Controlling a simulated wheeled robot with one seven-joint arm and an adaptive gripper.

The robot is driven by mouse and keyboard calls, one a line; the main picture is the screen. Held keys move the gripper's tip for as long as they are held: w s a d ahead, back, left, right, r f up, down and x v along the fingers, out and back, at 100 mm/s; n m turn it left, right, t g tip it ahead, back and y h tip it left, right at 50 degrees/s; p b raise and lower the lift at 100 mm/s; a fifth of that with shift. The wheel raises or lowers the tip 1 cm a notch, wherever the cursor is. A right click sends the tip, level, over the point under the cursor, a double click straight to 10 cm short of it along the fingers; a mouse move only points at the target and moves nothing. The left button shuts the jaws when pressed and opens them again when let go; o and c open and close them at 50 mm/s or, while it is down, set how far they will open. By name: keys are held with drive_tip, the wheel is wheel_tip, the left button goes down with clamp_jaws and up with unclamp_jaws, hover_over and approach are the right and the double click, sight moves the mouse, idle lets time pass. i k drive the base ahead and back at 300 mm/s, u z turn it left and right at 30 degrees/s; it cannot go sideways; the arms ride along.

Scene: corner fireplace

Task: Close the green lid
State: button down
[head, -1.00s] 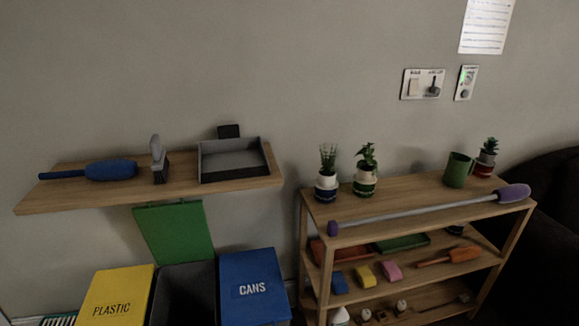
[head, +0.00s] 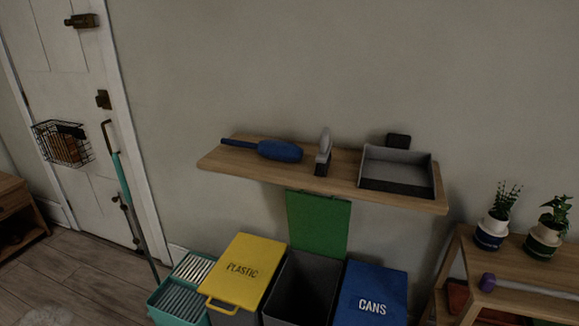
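The green lid (head: 319,224) stands open and upright at the back of the middle bin, against the wall under the wooden shelf. The middle bin (head: 301,290) is dark grey and open at the top, and its inside looks empty as far as I can see. My gripper is not in view.
A yellow PLASTIC lid (head: 246,268) is shut on the left and a blue CANS lid (head: 372,293) on the right. The wall shelf (head: 342,189) overhangs the green lid. A teal mop bucket (head: 182,290) stands left of the bins. Plants stand on a rack (head: 467,252) at right.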

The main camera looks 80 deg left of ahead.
sight(320, 224)
drive_tip(key=u, duration=1.7)
